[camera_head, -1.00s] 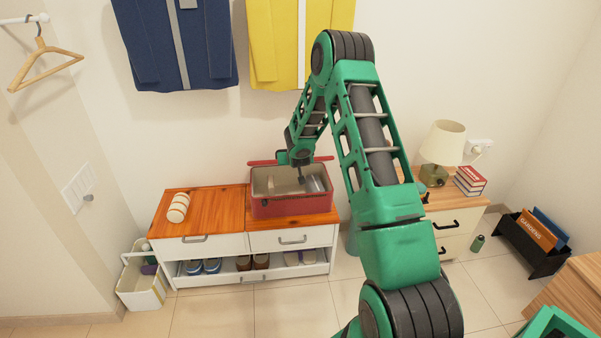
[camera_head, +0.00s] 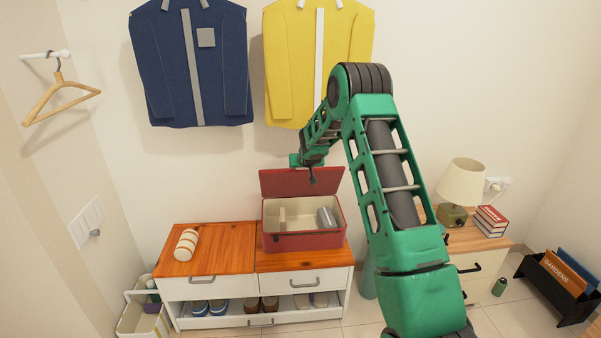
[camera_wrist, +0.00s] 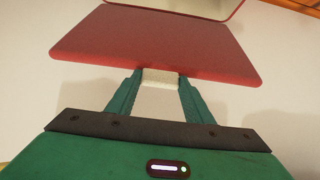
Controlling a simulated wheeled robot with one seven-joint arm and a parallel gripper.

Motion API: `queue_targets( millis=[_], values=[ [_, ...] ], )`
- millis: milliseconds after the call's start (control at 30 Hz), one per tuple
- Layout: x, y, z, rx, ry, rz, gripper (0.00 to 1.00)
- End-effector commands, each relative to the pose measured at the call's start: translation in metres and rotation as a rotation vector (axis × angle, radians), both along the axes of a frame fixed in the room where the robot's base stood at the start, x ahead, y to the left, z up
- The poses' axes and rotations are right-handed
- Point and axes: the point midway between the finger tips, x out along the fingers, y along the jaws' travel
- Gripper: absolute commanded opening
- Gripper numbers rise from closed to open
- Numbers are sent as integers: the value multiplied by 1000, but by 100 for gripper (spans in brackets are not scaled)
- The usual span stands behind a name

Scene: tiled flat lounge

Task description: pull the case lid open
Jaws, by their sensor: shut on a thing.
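The red case (camera_head: 300,242) stands on the right of the low cabinet's wooden top. Its pale inside shows, with a grey cylinder (camera_head: 326,217) and a small pale upright piece (camera_head: 282,217) in it. The red lid (camera_head: 285,184) stands raised at the back of the case, and it also fills the upper part of the wrist view (camera_wrist: 160,45). My gripper (camera_head: 312,178) is at the lid's upper edge. In the wrist view my gripper (camera_wrist: 160,80) is shut on a cream tab (camera_wrist: 160,75) at the lid's edge.
A cream striped roll (camera_head: 186,245) lies on the cabinet top (camera_head: 222,243) left of the case. Blue (camera_head: 190,70) and yellow (camera_head: 315,65) jackets hang on the wall above. A lamp (camera_head: 462,185) and books (camera_head: 490,221) stand on the right cabinet.

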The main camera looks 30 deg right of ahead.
Motion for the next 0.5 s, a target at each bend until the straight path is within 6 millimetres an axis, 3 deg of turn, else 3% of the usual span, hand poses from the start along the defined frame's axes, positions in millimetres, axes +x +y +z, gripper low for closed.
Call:
queue_targets(
  millis=[400, 433, 500],
  values=[
    [3, 3, 2, -3, -4, 4, 6],
    [3, 3, 2, -3, -4, 4, 51],
    [3, 4, 2, -2, -4, 5, 66]
  ],
)
